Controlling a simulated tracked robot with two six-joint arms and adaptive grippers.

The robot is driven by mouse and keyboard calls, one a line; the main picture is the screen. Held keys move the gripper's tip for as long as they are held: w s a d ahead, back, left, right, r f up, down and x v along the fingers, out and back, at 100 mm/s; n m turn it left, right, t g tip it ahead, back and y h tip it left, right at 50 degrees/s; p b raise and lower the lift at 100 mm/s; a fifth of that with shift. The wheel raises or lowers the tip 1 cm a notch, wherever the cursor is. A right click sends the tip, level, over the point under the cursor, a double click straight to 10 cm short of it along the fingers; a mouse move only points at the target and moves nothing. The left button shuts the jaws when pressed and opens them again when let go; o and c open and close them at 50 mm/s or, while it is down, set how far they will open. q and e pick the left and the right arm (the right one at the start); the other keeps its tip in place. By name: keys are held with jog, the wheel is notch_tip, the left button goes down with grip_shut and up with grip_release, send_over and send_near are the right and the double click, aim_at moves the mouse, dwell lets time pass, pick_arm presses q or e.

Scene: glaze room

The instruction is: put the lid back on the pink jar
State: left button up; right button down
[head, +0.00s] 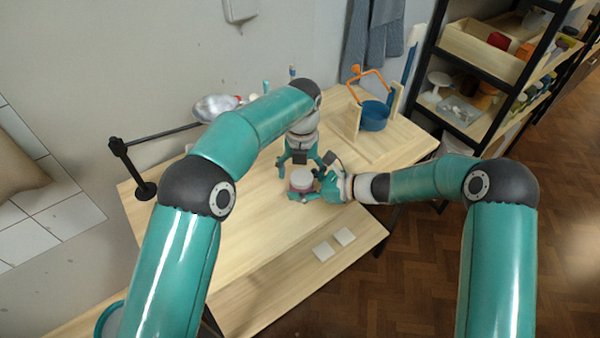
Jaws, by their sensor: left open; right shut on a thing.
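The pink jar (301,188) stands near the front edge of the wooden table, small in the head view. A pale round top (301,177), which looks like its lid, shows over the pink band; I cannot tell how it is seated. My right gripper (309,187) comes in from the right and is shut on the jar, with its fingers around the side. My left gripper (300,163) is open, pointing down just behind and above the pale top. Whether its fingers touch the top is too small to tell.
A blue pot (374,115) with an orange handle stands in a wooden frame at the back right. A dark rod stand (144,188) is at the left. The left part of the table (225,240) is clear.

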aim_at(301, 176)
pick_arm(q)
notch_tip(301, 176, up, 8)
jog(key=shift+d+f, duration=0.15)
pick_arm(e)
jog(key=shift+f, duration=0.1)
jog(key=shift+c, duration=0.7)
grip_release()
jog(key=v, duration=1.1)
jog(key=shift+d, duration=0.2)
jog(key=shift+d+r, duration=0.2)
